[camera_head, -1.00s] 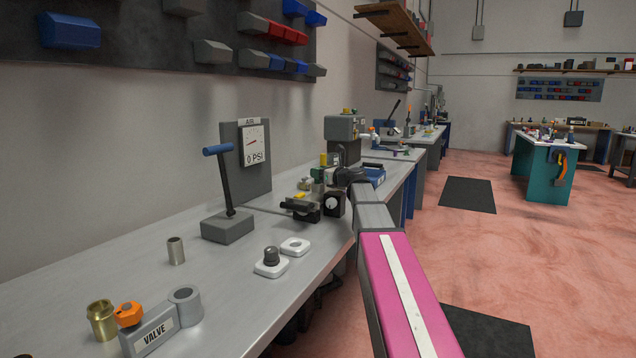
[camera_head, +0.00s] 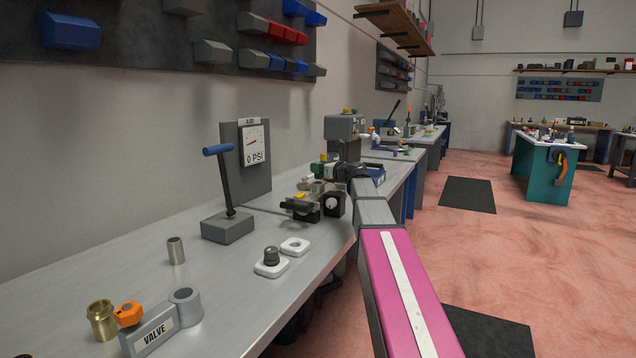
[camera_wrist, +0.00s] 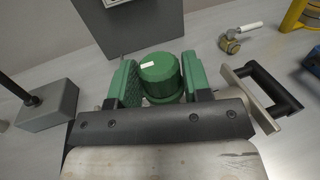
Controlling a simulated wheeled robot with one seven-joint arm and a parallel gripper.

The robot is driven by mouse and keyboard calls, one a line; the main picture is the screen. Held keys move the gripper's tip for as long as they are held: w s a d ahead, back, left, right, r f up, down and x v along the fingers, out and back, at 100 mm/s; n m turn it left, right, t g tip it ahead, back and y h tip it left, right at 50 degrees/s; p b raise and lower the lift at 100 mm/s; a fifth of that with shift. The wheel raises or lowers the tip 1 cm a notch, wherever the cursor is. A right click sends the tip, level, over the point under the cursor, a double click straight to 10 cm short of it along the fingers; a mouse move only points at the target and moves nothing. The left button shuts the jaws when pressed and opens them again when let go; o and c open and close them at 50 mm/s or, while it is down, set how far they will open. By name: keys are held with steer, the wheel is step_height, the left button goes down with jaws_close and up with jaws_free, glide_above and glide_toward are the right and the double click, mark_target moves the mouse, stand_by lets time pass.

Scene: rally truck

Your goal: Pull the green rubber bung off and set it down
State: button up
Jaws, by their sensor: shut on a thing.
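The green rubber bung (camera_wrist: 160,75) is a short ribbed cylinder with a pale mark on top, seen in the wrist view. It sits between the two green fingers of my gripper (camera_wrist: 158,82), which is shut on it. In the head view my gripper (camera_head: 327,170) is small and far off, over the back part of the bench. A small dull metal fitting (camera_head: 316,187) shows just under the gripper there. What lies directly below the bung is mostly hidden by the gripper in the wrist view.
A lever block (camera_head: 228,228) and gauge panel (camera_head: 247,170) stand left of the gripper. A black-handled clamp (camera_head: 300,207) is close in front. A brass valve (camera_wrist: 232,42) lies beyond it in the wrist view. White pads (camera_head: 271,268) sit nearer; bare bench lies around them.

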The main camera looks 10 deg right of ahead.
steer(key=shift+r, duration=0.1)
steer(key=shift+r, duration=1.95)
